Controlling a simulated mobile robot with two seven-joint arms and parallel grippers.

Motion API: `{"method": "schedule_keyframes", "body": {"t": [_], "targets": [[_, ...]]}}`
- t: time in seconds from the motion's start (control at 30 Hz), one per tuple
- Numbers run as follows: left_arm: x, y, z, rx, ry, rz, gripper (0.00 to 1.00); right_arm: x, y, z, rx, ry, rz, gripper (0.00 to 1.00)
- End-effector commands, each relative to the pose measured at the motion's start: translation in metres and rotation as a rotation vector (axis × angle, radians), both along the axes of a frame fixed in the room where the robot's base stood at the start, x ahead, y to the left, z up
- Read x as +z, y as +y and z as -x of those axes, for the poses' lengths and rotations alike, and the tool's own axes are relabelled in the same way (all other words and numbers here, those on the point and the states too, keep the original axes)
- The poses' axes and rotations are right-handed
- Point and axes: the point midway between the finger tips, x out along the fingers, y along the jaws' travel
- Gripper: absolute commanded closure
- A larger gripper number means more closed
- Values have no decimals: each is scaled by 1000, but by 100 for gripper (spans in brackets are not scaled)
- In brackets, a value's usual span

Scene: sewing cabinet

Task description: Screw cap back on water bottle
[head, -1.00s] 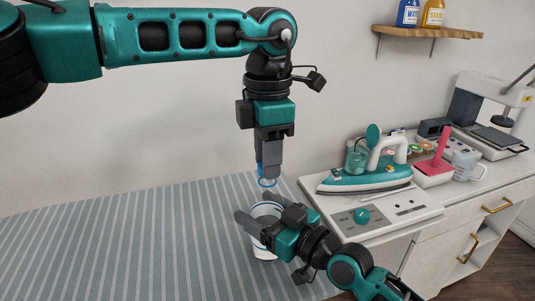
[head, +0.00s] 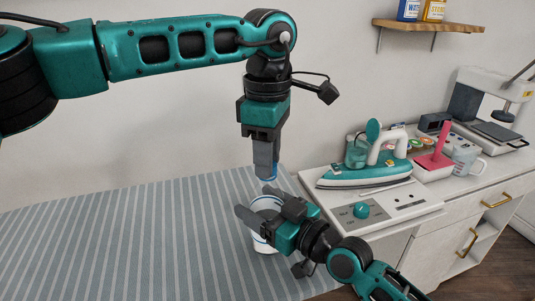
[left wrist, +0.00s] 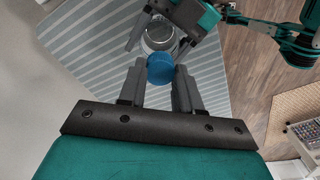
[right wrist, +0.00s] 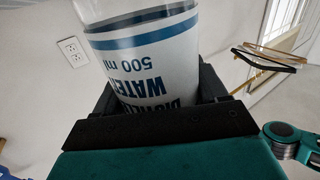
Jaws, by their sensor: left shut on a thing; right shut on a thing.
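A blue cap (left wrist: 160,69) is between the fingertips of my left gripper (left wrist: 159,82), which is shut on it. In the head view the left gripper (head: 266,172) points straight down, and only a sliver of the cap (head: 274,173) shows by the fingers. The white water bottle (head: 263,246) with blue bands stands upright below, apart from the cap. My right gripper (head: 266,207) is shut around its upper body, and the right wrist view shows the bottle's printed label (right wrist: 150,65) between the fingers. The bottle's mouth is partly hidden in the head view.
The bottle is over a grey striped surface (head: 120,240), clear on the left. To the right, a white cabinet (head: 440,235) carries a teal iron (head: 365,175), a control panel with a knob (head: 361,211), a pink item (head: 435,160) and a mug (head: 467,160). A wooden shelf (head: 430,28) is above.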

Motion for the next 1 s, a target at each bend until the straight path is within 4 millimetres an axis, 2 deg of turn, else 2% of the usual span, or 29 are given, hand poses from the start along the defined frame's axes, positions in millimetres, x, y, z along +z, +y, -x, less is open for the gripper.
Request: {"method": "schedule_keyframes", "body": {"t": [0.1, 1.0], "targets": [[0, -1, 1, -228, 1, 3, 99, -1, 0, 0, 0, 1, 2, 100], [0, 0, 1, -1925, -2, 2, 99, -1, 0, 0, 0, 2, 1, 100]]}}
